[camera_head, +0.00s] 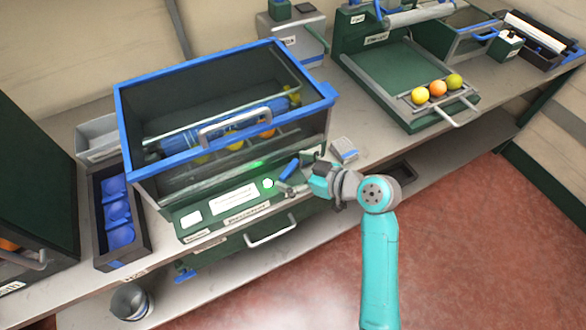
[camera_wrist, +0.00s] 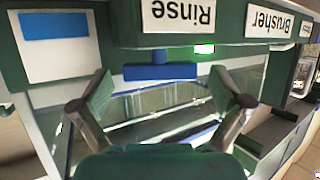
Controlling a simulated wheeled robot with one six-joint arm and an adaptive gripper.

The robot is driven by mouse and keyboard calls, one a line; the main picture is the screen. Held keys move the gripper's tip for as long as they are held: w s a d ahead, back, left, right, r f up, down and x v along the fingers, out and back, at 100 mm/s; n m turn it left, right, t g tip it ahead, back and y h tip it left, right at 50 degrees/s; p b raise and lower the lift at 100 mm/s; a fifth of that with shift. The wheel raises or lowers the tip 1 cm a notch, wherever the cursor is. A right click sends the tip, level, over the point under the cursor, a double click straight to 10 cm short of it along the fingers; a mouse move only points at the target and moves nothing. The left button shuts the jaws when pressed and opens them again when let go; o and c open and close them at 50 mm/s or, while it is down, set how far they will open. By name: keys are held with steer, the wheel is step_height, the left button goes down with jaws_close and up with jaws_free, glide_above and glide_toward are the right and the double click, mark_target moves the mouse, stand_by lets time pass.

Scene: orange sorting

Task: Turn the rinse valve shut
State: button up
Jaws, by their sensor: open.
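The rinse valve shows as a blue bar handle (camera_wrist: 160,71) on a short blue stem, under the upside-down "Rinse" label (camera_wrist: 178,14) in the wrist view. The handle lies crosswise in that picture. My gripper (camera_wrist: 160,88) is open, with one finger on each side of the handle and a gap to both. Nothing is held. In the head view the blue handle (camera_head: 289,169) stands at the right end of the machine's front panel, with my gripper (camera_head: 298,181) right beside it. I cannot tell whether the fingers touch the panel.
A green light (camera_wrist: 204,49) glows near the label. The blue-rimmed washing machine (camera_head: 230,115) holds several fruits behind glass. A small grey-blue box (camera_head: 344,150) sits right of my gripper. A green tray (camera_head: 400,88) with three fruits stands further right. A blue-cupped tray (camera_head: 108,253) is at left.

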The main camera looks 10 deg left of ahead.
steer(key=c, duration=1.2)
steer(key=shift+o, duration=0.2)
steer(key=shift+s+a+m+t+h, duration=0.15)
steer(key=shift+m+t+h, duration=0.45)
steer(key=shift+m+t, duration=0.35)
steer(key=shift+s+m+t+h, duration=0.1)
steer(key=shift+m+t+h, duration=0.5)
steer(key=shift+m+t, duration=0.35)
steer(key=shift+m+t+h, duration=0.6)
steer(key=shift+m+h, duration=0.3)
steer(key=shift+m+t, duration=0.3)
